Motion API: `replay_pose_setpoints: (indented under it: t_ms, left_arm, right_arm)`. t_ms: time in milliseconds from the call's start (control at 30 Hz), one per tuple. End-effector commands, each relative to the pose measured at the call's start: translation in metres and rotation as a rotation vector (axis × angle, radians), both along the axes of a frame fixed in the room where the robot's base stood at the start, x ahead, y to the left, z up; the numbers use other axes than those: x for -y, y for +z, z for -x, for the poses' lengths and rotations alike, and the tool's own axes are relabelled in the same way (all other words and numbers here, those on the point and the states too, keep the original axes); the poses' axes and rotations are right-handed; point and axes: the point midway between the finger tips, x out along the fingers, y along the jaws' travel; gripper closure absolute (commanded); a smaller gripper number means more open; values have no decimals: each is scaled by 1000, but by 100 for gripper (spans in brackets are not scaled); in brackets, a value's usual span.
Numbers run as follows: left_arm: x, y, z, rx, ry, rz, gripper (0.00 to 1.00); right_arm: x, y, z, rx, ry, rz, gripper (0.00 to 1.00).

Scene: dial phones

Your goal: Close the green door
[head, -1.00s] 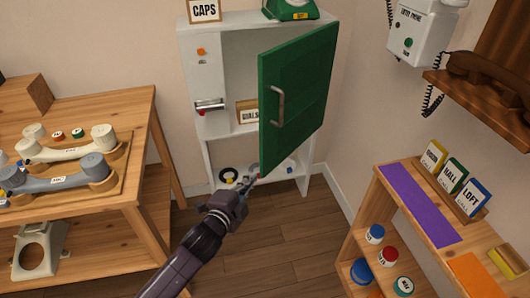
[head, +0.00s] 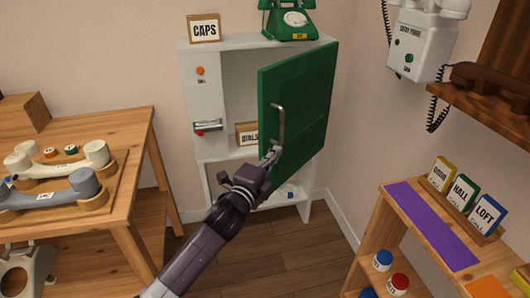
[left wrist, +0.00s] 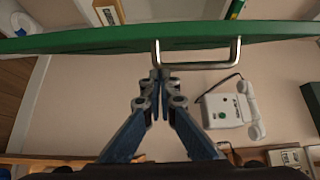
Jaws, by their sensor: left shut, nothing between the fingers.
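The green door (head: 305,105) stands open on the white cabinet (head: 208,103), swung out to the right. Its metal handle (head: 281,122) is on the outer face near the free left edge. My left gripper (head: 272,156) is shut and empty, near the lower end of the handle. In the left wrist view the green door (left wrist: 90,40) runs across the top, with the handle (left wrist: 198,66) on its face. The shut fingertips (left wrist: 160,76) are close to one end of the handle; I cannot tell whether they touch. My right gripper is not in view.
A green phone (head: 290,19) and a CAPS sign (head: 204,28) stand on the cabinet. A wooden table with handsets (head: 60,165) is at left. A shelf with a purple mat (head: 430,222) is at right. A white wall phone (head: 422,45) hangs above it.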

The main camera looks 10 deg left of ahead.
Motion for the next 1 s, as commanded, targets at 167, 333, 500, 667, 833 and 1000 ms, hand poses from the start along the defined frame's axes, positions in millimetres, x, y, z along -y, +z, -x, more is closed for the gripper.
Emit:
replay_pose_setpoints:
  t_ms: [167,333,500,667,833,1000]
  left_arm:
    - [-24,-1,-12,0,5,-5,100]
    - [-29,-1,-15,-3,5,-2,100]
    - [-30,-1,-15,-3,5,-2,100]
    - [-30,-1,-15,-2,5,-3,100]
    - [-35,-1,-19,-1,4,-6,100]
    - [-50,-1,-29,-2,3,-7,100]
  right_arm:
    - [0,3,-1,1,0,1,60]
    - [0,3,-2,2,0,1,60]
    - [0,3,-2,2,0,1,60]
    - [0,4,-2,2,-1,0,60]
    - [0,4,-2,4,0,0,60]
    - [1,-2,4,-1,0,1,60]
